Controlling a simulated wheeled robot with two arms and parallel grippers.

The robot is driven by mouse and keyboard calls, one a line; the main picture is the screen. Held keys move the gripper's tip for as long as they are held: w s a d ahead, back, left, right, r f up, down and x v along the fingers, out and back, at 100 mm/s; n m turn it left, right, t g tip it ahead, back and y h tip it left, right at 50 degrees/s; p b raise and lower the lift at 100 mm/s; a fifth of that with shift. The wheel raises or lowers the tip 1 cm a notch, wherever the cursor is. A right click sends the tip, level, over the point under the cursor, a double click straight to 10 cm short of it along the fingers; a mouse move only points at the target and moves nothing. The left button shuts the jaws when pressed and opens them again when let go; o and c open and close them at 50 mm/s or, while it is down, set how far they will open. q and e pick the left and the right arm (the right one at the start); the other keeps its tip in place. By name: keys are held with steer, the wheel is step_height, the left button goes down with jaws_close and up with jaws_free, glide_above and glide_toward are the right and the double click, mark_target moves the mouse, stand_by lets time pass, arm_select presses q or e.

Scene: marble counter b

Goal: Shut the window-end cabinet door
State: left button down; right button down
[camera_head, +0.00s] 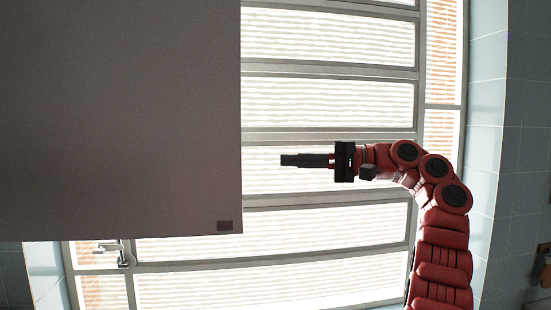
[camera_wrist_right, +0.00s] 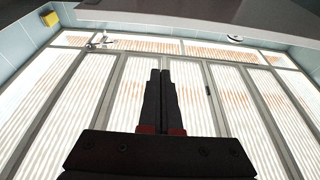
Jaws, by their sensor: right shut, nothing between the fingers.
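A large flat grey panel (camera_head: 120,120), which looks like the cabinet door, fills the left of the head view. My right gripper (camera_head: 283,160) is shut and empty. It points left at the panel's right edge, with a gap showing between them in the picture; the depth between them is hard to tell. In the wrist view the shut fingers (camera_wrist_right: 160,72) point at the window, and a dark grey surface (camera_wrist_right: 215,12) crosses the top. My left gripper is out of view. The cabinet's inside is hidden.
A bright slatted window (camera_head: 330,105) with metal frames fills the background. A window latch (camera_head: 122,253) shows at lower left. Tiled wall (camera_head: 487,140) stands at the right. The space around the gripper looks clear.

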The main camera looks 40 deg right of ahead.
steer(key=w+a+p, duration=0.4)
steer(key=a+p, duration=0.3)
steer(key=a, duration=0.1)
steer(key=shift+a+p, duration=0.25)
steer(key=shift+p, duration=0.1)
stand_by(0.4)
